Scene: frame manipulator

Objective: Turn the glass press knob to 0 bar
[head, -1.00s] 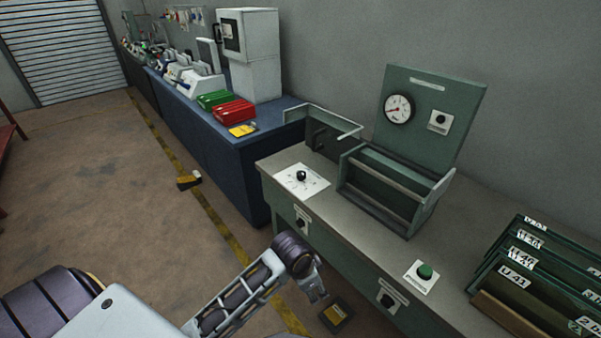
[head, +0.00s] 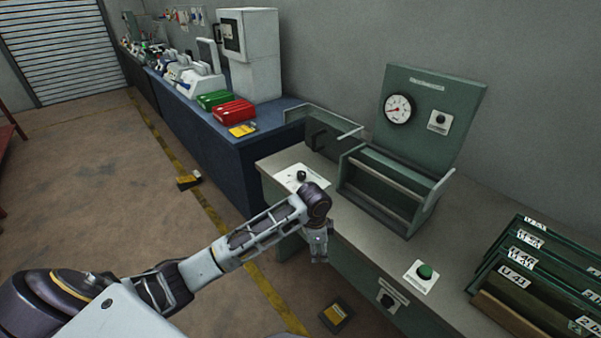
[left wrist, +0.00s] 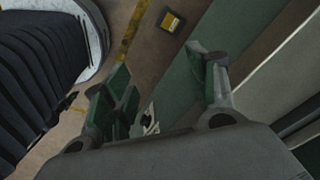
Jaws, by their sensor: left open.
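The green press bench (head: 345,247) carries a tilted panel with a round white pressure gauge (head: 398,108) and a black knob on a white plate (head: 438,121) beside it. Another black knob (head: 301,175) stands on a white plate on the bench top, and one (head: 387,300) is on the front face. Labels are too small to read. My left gripper (head: 319,258) is open and empty in front of the bench's front face, its arm hiding the left front knob. In the left wrist view, a white plate with a dark marking or knob (left wrist: 149,120) shows between the fingers (left wrist: 160,66).
A green button (head: 425,271) is on the bench top. Labelled green frames (head: 515,283) stand at the right. A blue bench (head: 240,155) with red and green boxes stands behind left. A black and yellow block (head: 336,316) lies on the floor.

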